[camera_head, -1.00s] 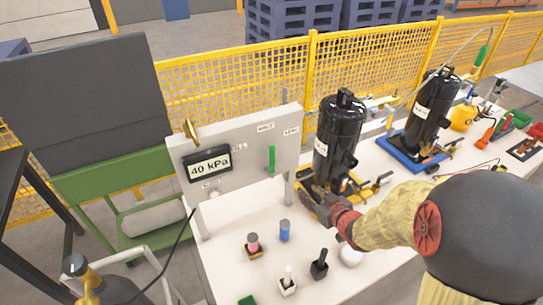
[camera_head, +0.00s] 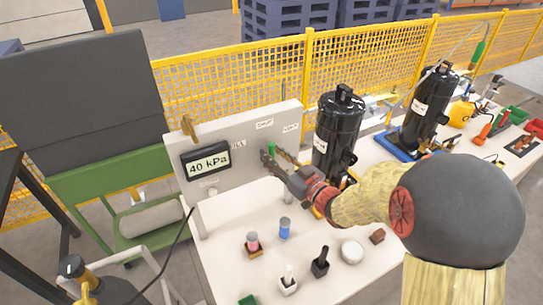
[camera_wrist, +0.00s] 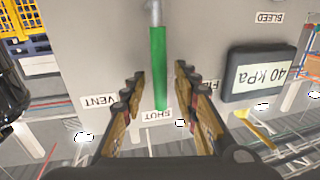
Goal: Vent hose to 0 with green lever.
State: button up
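The green lever (camera_wrist: 158,65) is on the grey panel (camera_wrist: 95,45). In the wrist view its free end points at the SHUT label (camera_wrist: 155,115), and the VENT label (camera_wrist: 100,101) is to the left. My gripper (camera_wrist: 157,82) is open, with one finger on each side of the lever and visible gaps between. In the head view my gripper (camera_head: 272,158) is at the panel and hides most of the lever; a bit of green (camera_head: 271,149) shows. The gauge (camera_head: 206,160) reads 40 kPa; it also shows in the wrist view (camera_wrist: 262,71).
A black compressor (camera_head: 338,135) stands close to the right of my gripper. Pegs and small blocks, including a blue one (camera_head: 285,228), stand on the white table (camera_head: 225,235). A brass part (camera_head: 189,128) sits at the panel's upper left. A yellow mesh fence (camera_head: 235,80) runs behind.

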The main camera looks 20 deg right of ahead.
jog(key=shift+w+a, duration=0.2)
jog(key=shift+w, duration=0.3)
jog(key=c, duration=0.7)
grip_shut()
